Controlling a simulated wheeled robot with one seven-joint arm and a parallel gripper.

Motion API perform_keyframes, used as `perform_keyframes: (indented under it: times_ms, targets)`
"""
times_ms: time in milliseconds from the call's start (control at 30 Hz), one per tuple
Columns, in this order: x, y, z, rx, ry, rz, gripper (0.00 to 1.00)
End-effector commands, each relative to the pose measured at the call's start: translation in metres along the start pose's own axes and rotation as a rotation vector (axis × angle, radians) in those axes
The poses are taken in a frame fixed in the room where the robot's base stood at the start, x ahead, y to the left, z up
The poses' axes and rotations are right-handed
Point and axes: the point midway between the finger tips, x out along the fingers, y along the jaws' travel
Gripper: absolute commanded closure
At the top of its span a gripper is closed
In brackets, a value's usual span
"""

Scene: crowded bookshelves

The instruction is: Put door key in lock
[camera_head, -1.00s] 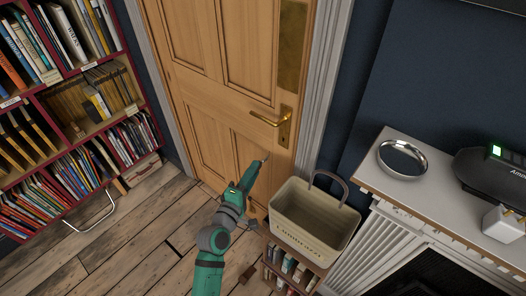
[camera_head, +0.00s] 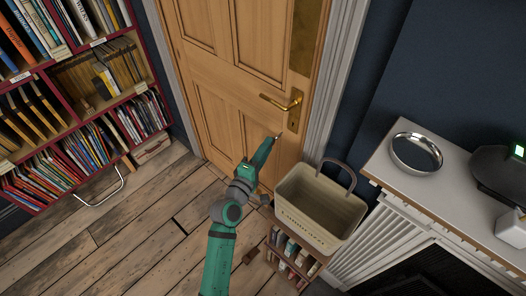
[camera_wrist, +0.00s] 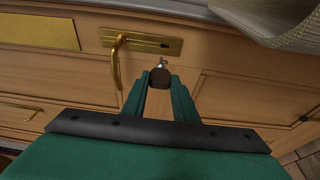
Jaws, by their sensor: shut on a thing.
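The wooden door (camera_head: 235,95) is closed in its white frame. It carries a brass lever handle (camera_head: 272,102) on a brass lock plate (camera_head: 295,115). In the wrist view the lock plate (camera_wrist: 108,38) has a dark keyhole (camera_wrist: 166,44) right of the handle (camera_wrist: 116,65). My gripper (camera_head: 272,142) is just below the lock plate and left of it. My gripper (camera_wrist: 160,90) is shut on the door key (camera_wrist: 161,75), which has a dark round head and a silvery shaft pointing at the plate. The key's tip appears just below the keyhole, apart from it.
A cream basket (camera_head: 318,205) stands on a small book shelf (camera_head: 292,258), close right of my arm. A white mantel (camera_head: 455,183) with a silver ring-shaped dish (camera_head: 416,153) is at right. A full bookcase (camera_head: 75,110) is at left. The wooden floor between is largely clear.

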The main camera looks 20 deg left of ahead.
Motion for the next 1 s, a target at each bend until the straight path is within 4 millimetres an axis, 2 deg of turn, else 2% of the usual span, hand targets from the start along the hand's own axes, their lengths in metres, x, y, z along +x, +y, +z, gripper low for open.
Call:
perform_keyframes:
  times_ms: [533, 1000]
  targets:
    - [0.035, -0.001, 0.011, -0.002, -0.002, -0.002, 0.96]
    - [0.041, -0.002, 0.012, -0.003, 0.001, -0.002, 0.96]
